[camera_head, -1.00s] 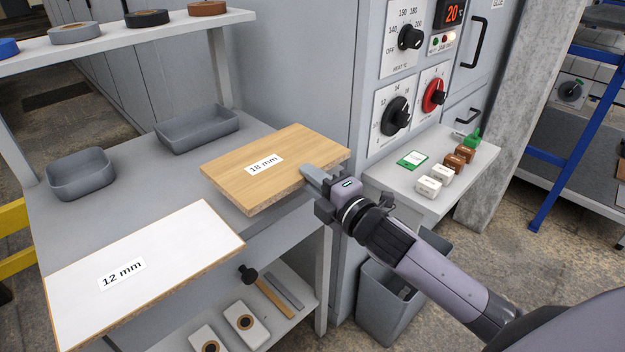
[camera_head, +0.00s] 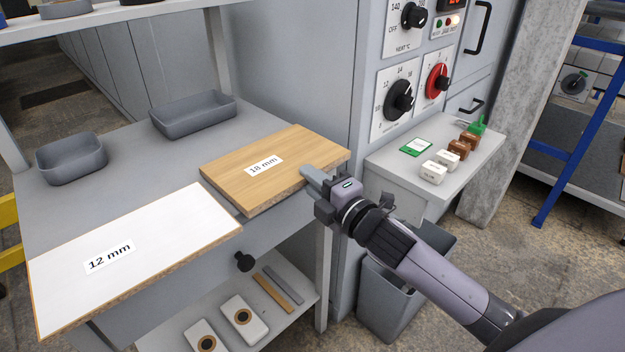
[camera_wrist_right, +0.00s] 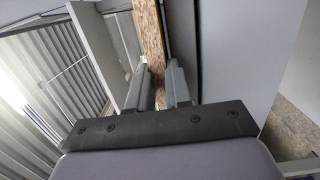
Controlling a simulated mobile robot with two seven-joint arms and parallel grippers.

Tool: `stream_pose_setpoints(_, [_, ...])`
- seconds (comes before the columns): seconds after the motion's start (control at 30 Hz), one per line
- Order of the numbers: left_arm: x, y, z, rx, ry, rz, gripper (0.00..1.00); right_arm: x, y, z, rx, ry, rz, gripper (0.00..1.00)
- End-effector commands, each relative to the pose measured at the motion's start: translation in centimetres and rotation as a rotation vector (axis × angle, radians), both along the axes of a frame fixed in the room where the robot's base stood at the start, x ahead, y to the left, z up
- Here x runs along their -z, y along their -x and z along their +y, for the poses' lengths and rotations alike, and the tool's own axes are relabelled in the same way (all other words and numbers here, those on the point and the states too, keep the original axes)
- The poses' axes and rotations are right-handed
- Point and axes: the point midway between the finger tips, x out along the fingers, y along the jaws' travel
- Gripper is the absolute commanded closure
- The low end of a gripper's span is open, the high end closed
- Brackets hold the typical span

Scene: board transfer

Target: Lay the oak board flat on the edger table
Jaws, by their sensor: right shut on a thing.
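The oak board (camera_head: 235,180), labelled 18 mm, is level in the head view, over the right part of the grey table (camera_head: 135,175). My right gripper (camera_head: 312,178) is shut on its right edge. In the right wrist view, the board's chipboard edge (camera_wrist_right: 152,45) stands between the two fingers (camera_wrist_right: 160,88). The head view does not clearly show a gap between board and table. My left gripper is out of view. No label shows which surface is the edger table.
A white 12 mm board (camera_head: 165,235) lies left of the oak board. Two grey bins (camera_head: 195,117) stand behind. A small side shelf (camera_head: 400,182) holds several small blocks beside a grey machine (camera_head: 300,70). A grey waste bin (camera_head: 395,290) stands below.

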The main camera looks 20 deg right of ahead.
Motion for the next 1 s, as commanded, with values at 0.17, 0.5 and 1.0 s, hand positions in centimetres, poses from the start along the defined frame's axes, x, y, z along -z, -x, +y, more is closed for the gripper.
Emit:
stream_pose_setpoints(0.17, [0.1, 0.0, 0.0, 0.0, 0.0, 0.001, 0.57, -0.1, 0.0, 0.0, -0.002, -0.002, -0.007, 1.0])
stream_pose_setpoints(0.5, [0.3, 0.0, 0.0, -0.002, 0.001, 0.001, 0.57, 0.3, 0.0, 0.0, -0.002, -0.002, -0.007, 0.78])
stream_pose_setpoints(1.0, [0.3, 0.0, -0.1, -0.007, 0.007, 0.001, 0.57, 0.8, 0.0, 0.0, 0.001, 0.001, 0.003, 0.49])
